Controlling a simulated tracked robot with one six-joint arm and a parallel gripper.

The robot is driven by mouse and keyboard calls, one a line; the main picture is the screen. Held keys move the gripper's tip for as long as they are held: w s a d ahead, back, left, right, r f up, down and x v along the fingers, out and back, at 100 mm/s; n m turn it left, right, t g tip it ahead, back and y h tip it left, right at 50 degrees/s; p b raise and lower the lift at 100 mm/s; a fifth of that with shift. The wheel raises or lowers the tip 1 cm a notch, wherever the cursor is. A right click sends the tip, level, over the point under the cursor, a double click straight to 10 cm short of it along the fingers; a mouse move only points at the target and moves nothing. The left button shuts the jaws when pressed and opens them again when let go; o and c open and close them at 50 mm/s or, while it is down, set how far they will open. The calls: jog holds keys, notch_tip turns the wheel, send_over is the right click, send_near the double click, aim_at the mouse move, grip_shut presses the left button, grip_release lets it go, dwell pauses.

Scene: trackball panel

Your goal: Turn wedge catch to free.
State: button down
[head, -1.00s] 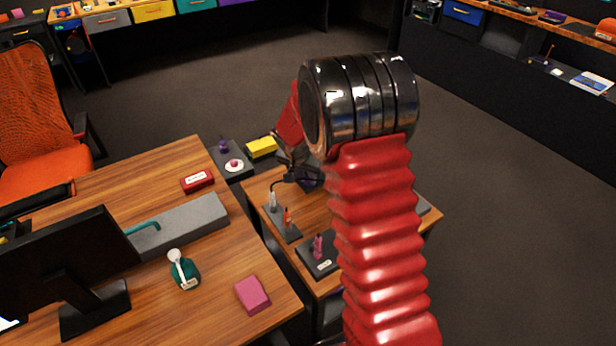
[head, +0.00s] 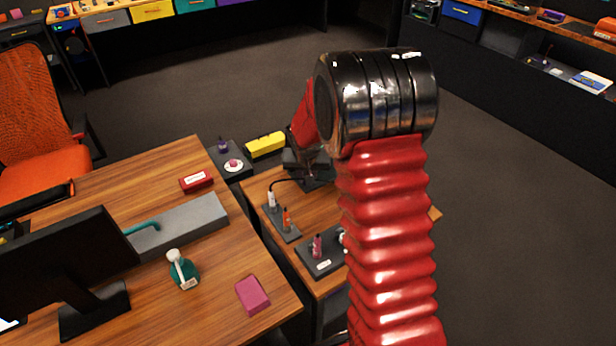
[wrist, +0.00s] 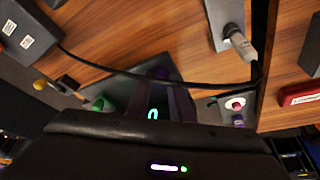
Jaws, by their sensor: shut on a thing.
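The wedge catch (wrist: 161,72) seems to be the purple piece on a grey-green plate (wrist: 132,72) in the wrist view. My gripper (wrist: 178,98) reaches down over this plate, its jaws shut on the purple piece. The jaws and my dark gripper body hide most of the catch, so its angle cannot be told. A glowing teal mark and a green knob (wrist: 100,104) show beside it. In the head view my gripper (head: 312,178) is low over the far end of the small wooden table, partly behind my red arm; the catch cannot be made out there.
On the small table (head: 262,185) stand an orange-handled piece (head: 286,217) and a pink piece (head: 317,246). The desk (head: 215,315) is at left.

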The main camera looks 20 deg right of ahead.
jog(key=shift+n+y, duration=0.7)
jog(key=shift+n, duration=1.1)
jog(key=shift+d+n+y, duration=0.2)
jog(key=shift+n+y, duration=0.5)
jog(key=shift+n, duration=1.2)
jog(key=shift+w+d+n+g+y, duration=0.15)
jog(key=shift+n+y, duration=0.2)
jog(key=shift+n, duration=0.7)
jog(key=shift+s+n+g+y, duration=0.15)
jog(key=shift+n+y, duration=0.25)
jog(key=shift+n, duration=0.7)
jog(key=shift+w+d+n+g+y, duration=0.1)
jog(key=shift+n+g+y, duration=0.2)
jog(key=shift+n, duration=0.75)
jog(key=c, duration=1.6)
grip_release()
jog(key=shift+o, duration=0.2)
jog(key=v, duration=1.3)
jog(key=shift+r, duration=0.25)
